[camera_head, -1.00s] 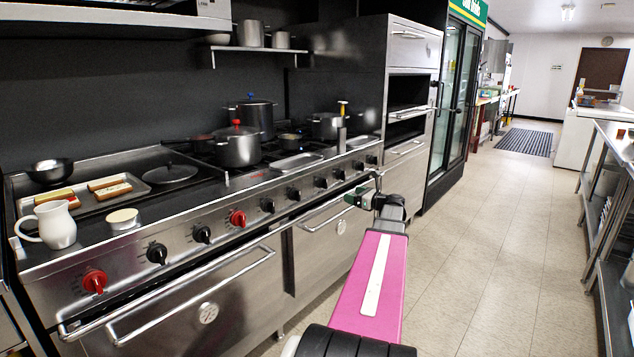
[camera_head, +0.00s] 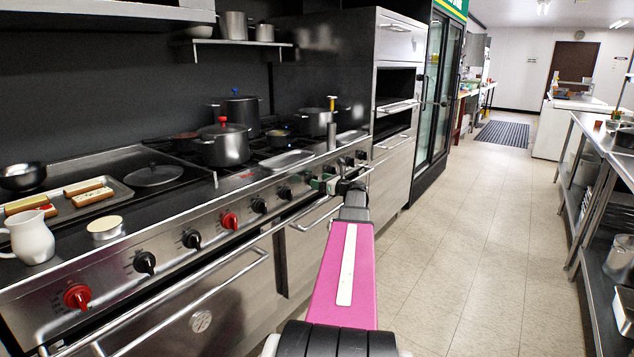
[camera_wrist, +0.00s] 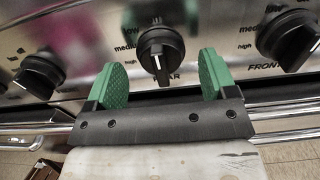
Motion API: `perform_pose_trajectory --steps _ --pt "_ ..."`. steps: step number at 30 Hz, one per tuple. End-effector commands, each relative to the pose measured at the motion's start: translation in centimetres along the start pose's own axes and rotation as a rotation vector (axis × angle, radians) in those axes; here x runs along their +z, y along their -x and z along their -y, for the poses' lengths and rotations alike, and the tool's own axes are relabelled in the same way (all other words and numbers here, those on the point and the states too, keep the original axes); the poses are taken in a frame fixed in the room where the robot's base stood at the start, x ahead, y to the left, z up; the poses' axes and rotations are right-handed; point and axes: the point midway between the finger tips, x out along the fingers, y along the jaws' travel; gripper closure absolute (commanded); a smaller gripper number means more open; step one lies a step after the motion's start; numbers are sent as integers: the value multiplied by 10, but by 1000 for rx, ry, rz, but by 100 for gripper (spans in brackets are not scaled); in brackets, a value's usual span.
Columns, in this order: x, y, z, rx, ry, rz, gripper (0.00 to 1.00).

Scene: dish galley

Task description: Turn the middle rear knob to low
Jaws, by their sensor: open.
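In the wrist view a black knob (camera_wrist: 160,50) stands on the steel stove panel (camera_wrist: 215,30), with part of a "REAR" label under it and "low", "medium" and "high" markings to its left. Its pointer ridge runs nearly straight down. My gripper (camera_wrist: 160,80) is open, its two green pads to the left and right of the knob's lower part. I cannot tell whether the pads touch it. In the head view my gripper (camera_head: 326,184) is at the front panel, and it hides the knob there. Whether this is the middle rear knob cannot be told.
Other black knobs flank it, one at left (camera_wrist: 40,74) and one marked "FRONT" at right (camera_wrist: 290,38). Oven handles (camera_wrist: 290,112) run below the panel. Pots, such as the red-knobbed pot (camera_head: 222,145), stand on the range. The tiled floor (camera_head: 470,220) at right is clear.

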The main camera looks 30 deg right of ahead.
Motion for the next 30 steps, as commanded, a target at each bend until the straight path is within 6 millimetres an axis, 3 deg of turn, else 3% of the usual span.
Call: perform_pose_trajectory --steps 6,15,16,20,30 --pt "0 -18 0 0 0 0 22" --pt "0 -20 0 0 0 0 22" --pt "0 -20 0 0 0 0 25" --pt "0 -20 0 0 0 0 67" --pt "0 -19 0 0 32 0 68"
